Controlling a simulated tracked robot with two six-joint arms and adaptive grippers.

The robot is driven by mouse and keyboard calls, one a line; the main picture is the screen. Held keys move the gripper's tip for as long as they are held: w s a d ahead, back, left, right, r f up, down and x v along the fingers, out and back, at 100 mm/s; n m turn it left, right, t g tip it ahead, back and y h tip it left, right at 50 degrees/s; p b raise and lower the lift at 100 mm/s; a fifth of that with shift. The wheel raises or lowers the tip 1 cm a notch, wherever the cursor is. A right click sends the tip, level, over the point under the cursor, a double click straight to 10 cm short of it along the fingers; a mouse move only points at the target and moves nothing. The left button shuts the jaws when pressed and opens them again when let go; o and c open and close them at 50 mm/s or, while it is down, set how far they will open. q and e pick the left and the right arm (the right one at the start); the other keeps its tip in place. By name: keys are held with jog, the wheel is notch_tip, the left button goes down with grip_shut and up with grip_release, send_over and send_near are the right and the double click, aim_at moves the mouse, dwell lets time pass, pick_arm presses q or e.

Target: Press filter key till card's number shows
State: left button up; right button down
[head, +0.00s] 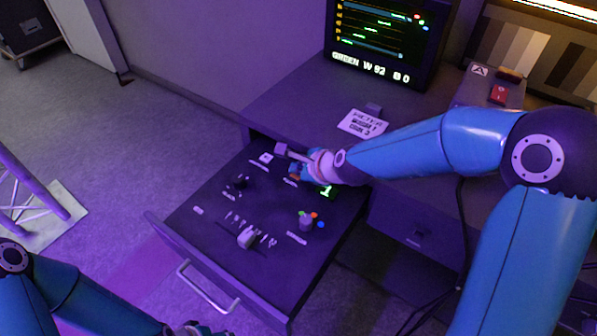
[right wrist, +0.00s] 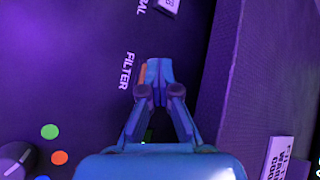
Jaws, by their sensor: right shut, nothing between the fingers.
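The filter key is an orange key (right wrist: 142,75) beside the FILTER label (right wrist: 128,70) in the right wrist view, partly hidden by my fingers. My right gripper (right wrist: 154,66) is shut and empty, its tips right at the key; I cannot tell whether they press it. In the head view the right gripper (head: 296,173) is over the open drawer panel (head: 200,225). A small green display (head: 327,191) there seems to show 1, partly covered by my wrist. The white card (head: 362,122) lies on the desk; its print is too small to read surely. My left gripper (head: 195,330) is cut off at the bottom edge.
A monitor (head: 385,45) with green text stands at the back of the desk. Coloured buttons surround a knob (head: 306,222) on the panel, with several other controls nearby. A box with a red switch (head: 499,95) is at the right. The desk front rises beside my right gripper.

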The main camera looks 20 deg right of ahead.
jog(key=shift+r+p, duration=0.55)
jog(key=shift+r, duration=0.2)
notch_tip(320, 180, up, 5)
jog(key=p, duration=0.4)
jog(key=shift+p, duration=0.4)
dwell(0.4)
